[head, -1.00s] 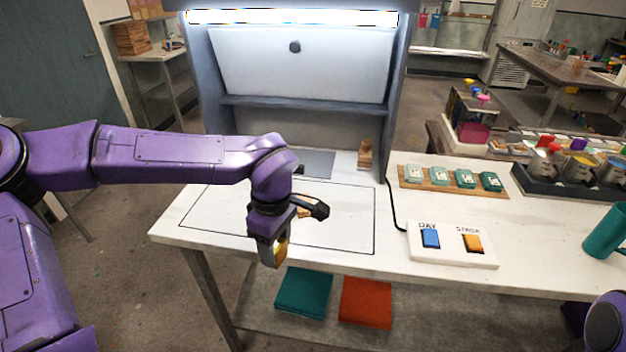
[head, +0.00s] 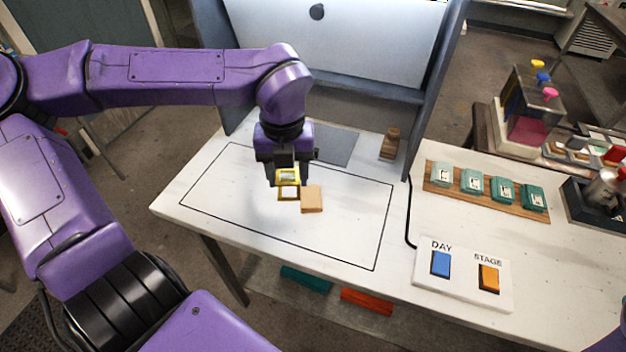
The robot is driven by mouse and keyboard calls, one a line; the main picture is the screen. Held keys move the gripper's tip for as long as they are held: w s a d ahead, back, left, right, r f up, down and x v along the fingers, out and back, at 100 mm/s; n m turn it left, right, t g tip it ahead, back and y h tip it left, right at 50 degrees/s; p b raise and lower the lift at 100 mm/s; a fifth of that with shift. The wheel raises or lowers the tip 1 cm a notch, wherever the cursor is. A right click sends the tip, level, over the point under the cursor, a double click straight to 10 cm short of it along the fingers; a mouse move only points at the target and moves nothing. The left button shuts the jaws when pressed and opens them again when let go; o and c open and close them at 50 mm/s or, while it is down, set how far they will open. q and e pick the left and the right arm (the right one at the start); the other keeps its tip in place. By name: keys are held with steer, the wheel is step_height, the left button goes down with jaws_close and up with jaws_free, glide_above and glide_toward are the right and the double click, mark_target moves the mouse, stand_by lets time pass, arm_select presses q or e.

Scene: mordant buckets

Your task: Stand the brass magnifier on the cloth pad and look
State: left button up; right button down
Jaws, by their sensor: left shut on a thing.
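The brass magnifier (head: 289,194) is a small yellow frame with square openings. My left gripper (head: 286,178) is shut on it, pointing down over the outlined area of the white table. A small tan square block (head: 312,199), which looks like the cloth pad, lies just right of the magnifier. The magnifier's lower edge is close to the pad's left side and seems to be beside it, not on it. I cannot tell whether the two touch, or whether the magnifier touches the table. My right gripper is out of view.
A grey flat plate (head: 334,146) and a brown wooden piece (head: 390,144) sit at the back of the booth. A switch panel (head: 464,275) with blue and orange switches and a board of teal samples (head: 487,188) are at right. The outlined area's right side is clear.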

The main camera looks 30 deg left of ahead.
arm_select(q)
steer(key=w+f+p, duration=0.1)
steer(key=w+f, duration=0.1)
steer(key=w, duration=0.2)
steer(key=p, duration=0.1)
glide_above(311, 193)
step_height(311, 193, down, 6)
steer(key=shift+a+r, duration=0.1)
steer(key=shift+r, duration=0.1)
step_height(311, 193, down, 3)
steer(key=shift+r, duration=0.2)
steer(key=shift+w+f, duration=0.1)
steer(key=shift+f, duration=0.2)
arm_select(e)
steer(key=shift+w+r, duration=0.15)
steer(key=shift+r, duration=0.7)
arm_select(q)
steer(key=shift+f, duration=0.1)
steer(key=shift+f, duration=0.15)
steer(key=o, duration=1)
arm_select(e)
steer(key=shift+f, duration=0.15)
arm_select(q)
steer(key=shift+o, duration=0.2)
